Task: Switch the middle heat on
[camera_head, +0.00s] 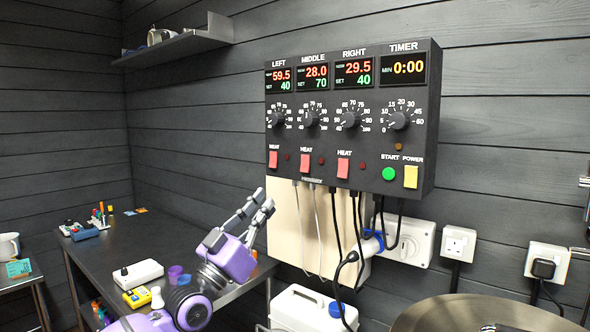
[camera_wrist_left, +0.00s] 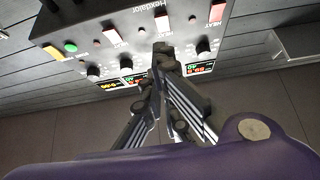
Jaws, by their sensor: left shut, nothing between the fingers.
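The dark control box (camera_head: 335,185) hangs on the wall with LEFT, MIDDLE, RIGHT and TIMER columns. The middle heat switch (camera_head: 306,163) is a red rocker under the middle knob (camera_head: 312,117); its small lamp (camera_head: 322,161) looks dark. The middle display (camera_head: 313,77) reads 28.0, set 70. The left heat switch (camera_head: 273,159) and right heat switch (camera_head: 344,167) flank it. My left gripper (camera_head: 266,202) is shut and empty, below and left of the box. In the left wrist view its fingertips (camera_wrist_left: 163,52) overlap the panel near the middle switch (camera_wrist_left: 162,27). My right gripper is out of view.
Cables hang below the box in front of a pale board (camera_head: 285,225). A white container (camera_head: 300,308) stands beneath. The dark table (camera_head: 150,235) on the left holds small items. A wall shelf (camera_head: 170,48) is upper left; a round metal lid (camera_head: 470,315) is lower right.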

